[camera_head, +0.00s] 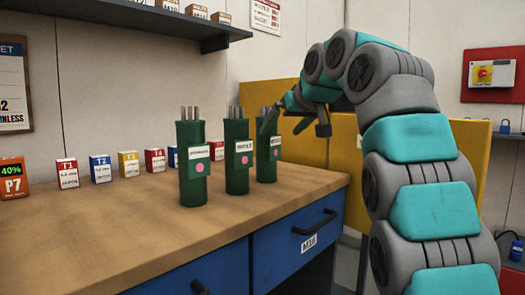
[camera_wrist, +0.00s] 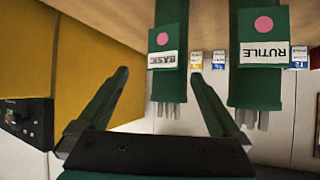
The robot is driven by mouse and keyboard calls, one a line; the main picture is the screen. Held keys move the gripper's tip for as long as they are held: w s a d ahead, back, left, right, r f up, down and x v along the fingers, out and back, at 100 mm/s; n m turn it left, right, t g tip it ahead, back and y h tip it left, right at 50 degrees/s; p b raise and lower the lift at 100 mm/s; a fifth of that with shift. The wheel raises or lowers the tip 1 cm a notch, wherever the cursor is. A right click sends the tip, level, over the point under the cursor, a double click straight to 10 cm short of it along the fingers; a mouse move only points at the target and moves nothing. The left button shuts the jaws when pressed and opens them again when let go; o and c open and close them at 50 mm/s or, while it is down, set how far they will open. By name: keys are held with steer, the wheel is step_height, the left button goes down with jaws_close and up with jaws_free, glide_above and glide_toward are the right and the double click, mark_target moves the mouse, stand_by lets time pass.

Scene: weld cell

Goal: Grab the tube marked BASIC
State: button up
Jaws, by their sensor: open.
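Three dark green tubes with rods sticking out of their tops stand upright on the wooden bench. The tube marked BASIC (camera_wrist: 168,75) shows upside down in the wrist view, with a white label and a pink dot; the rightmost tube (camera_head: 266,168) in the head view appears to be it. The tube marked RUTILE (camera_wrist: 262,85) is beside it, in the middle in the head view (camera_head: 237,160). The left tube (camera_head: 192,165) has a label too small to read. My gripper (camera_wrist: 160,72) is open and empty, its fingers pointing towards the BASIC tube near its upper part.
Several small coloured boxes, including T1 (camera_head: 67,174) and T2 (camera_head: 100,169), line the back of the bench (camera_head: 110,225). A dark shelf (camera_head: 150,22) hangs above. Yellow panels (camera_head: 345,150) stand behind my arm. The front left bench top is clear.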

steer(key=shift+n+t+y, duration=0.3)
steer(key=shift+n, duration=0.2)
steer(key=w+a, duration=0.2)
steer(key=w+a+f+p, duration=0.1)
steer(key=w, duration=0.1)
steer(key=w+a, duration=0.2)
steer(key=w, duration=0.1)
steer(key=shift+a+f+p, duration=0.15)
steer(key=shift+a+p, duration=0.2)
jaws_close()
stand_by(0.4)
